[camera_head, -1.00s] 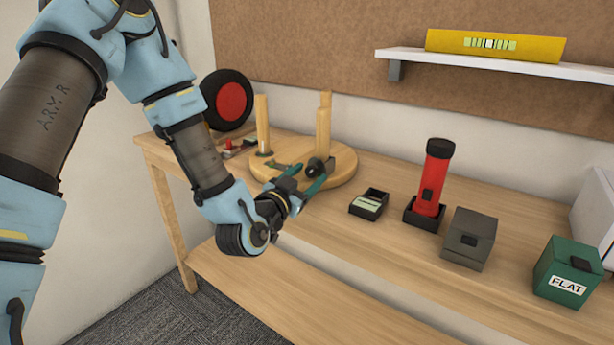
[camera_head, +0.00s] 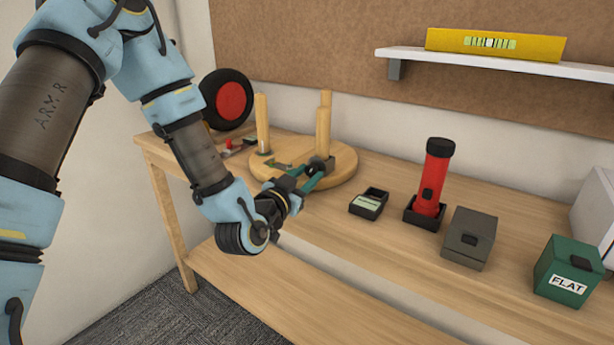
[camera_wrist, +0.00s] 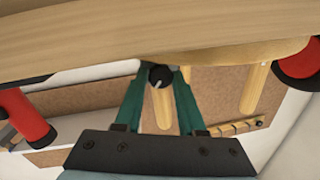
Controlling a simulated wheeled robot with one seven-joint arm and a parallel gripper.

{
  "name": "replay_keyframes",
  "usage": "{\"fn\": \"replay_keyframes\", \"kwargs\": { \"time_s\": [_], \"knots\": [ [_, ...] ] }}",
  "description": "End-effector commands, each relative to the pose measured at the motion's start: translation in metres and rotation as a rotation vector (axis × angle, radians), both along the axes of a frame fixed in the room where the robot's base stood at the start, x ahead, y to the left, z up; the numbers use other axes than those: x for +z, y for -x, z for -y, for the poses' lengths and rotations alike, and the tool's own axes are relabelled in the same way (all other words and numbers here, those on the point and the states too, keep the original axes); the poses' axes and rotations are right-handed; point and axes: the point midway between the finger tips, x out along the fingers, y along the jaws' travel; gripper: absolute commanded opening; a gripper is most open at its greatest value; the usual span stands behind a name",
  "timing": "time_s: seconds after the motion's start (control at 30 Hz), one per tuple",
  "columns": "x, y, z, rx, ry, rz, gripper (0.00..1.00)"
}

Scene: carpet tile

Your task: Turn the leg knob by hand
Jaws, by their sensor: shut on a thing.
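An upturned round wooden stool (camera_head: 345,172) with upright legs lies on the bench. My gripper (camera_head: 314,171) reaches its front right side, next to the base of a leg (camera_head: 323,130) that has a small grey block (camera_head: 328,164) at its foot. In the wrist view, the black round knob (camera_wrist: 160,77) with a pale line on its face sits between the two teal fingertips of my gripper (camera_wrist: 159,80). The fingers are shut on the knob. In the head view the fingers largely hide the knob.
A black holder (camera_head: 369,204), a red flashlight (camera_head: 437,180) in a stand, a grey box (camera_head: 468,238) and a green box marked FLAT (camera_head: 567,272) stand to the right. A black and red wheel (camera_head: 229,100) stands behind left. The bench front is clear.

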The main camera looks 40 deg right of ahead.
Motion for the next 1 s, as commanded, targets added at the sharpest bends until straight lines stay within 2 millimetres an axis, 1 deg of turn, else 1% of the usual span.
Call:
{"fn": "replay_keyframes", "kwargs": {
  "time_s": [0.6, 0.8, 1.0],
  "knots": [
    [0.0009, -0.0008, -0.0007, 0.003, 0.099, -0.379, 0.00],
    [0.0008, -0.0013, -0.0010, 0.003, 0.119, -0.458, 0.00],
    [0.0011, -0.0011, -0.0008, 0.003, 0.127, -0.490, 0.00]
  ]
}}
